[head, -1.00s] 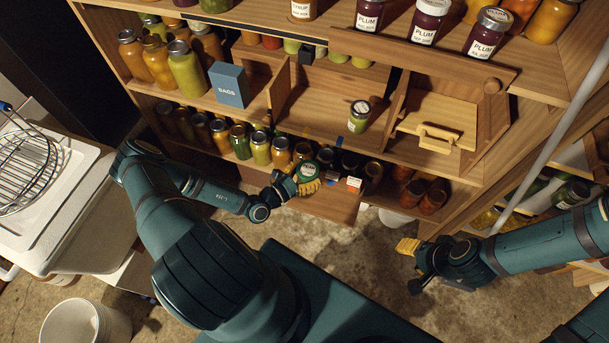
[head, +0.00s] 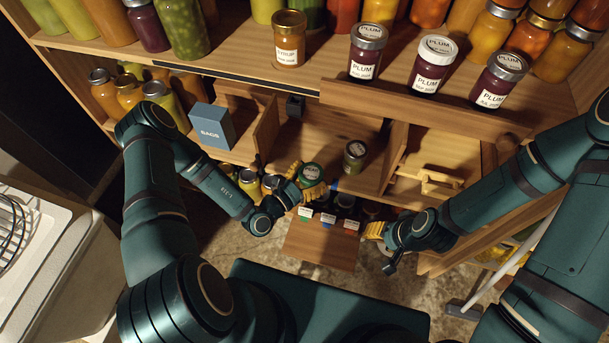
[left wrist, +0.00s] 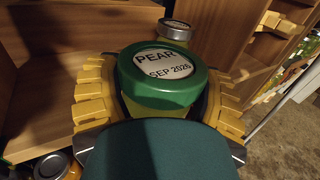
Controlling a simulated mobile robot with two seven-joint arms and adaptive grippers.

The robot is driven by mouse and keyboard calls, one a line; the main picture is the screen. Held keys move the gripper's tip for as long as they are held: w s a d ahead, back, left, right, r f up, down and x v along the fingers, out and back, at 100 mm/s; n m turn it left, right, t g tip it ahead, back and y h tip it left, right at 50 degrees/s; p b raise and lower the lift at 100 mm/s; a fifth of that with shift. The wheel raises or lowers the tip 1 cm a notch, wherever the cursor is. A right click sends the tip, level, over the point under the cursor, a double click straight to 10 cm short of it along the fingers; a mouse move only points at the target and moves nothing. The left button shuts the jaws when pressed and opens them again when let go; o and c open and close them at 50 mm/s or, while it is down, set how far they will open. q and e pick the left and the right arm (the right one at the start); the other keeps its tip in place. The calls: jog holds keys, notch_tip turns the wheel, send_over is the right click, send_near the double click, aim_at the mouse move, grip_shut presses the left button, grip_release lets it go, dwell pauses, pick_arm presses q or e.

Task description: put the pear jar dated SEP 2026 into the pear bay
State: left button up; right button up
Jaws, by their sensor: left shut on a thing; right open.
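The pear jar (left wrist: 160,95) has a green lid marked PEAR SEP 2026 and stands roughly upright in the left wrist view. My left gripper (head: 306,184) is shut around it with yellow fingers on both sides. In the head view the jar's green lid (head: 311,172) shows in front of the middle shelf's open bay (head: 310,146). A second jar (head: 355,155) with a greenish body stands in that bay towards its right; its silver lid (left wrist: 176,27) shows behind the held jar. I cannot read a bay label. My right gripper (head: 374,231) is open and empty, lower right.
A blue BAGS box (head: 211,126) stands left of the bay, beside a wooden divider (head: 265,138). Plum jars (head: 431,65) line the shelf above. A wooden board (head: 320,244) juts out below.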

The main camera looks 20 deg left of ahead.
aim_at(315, 164)
pick_arm(q)
jog(key=shift+d+r, duration=0.1)
jog(key=shift+p, duration=0.35)
jog(key=shift+w, duration=2.1)
jog(key=shift+w+b, duration=0.3)
jog(key=shift+w, duration=1.75)
jog(key=shift+w+b, duration=0.4)
jog(key=shift+w, duration=1.75)
jog(key=shift+f, duration=0.35)
jog(key=shift+f, duration=0.35)
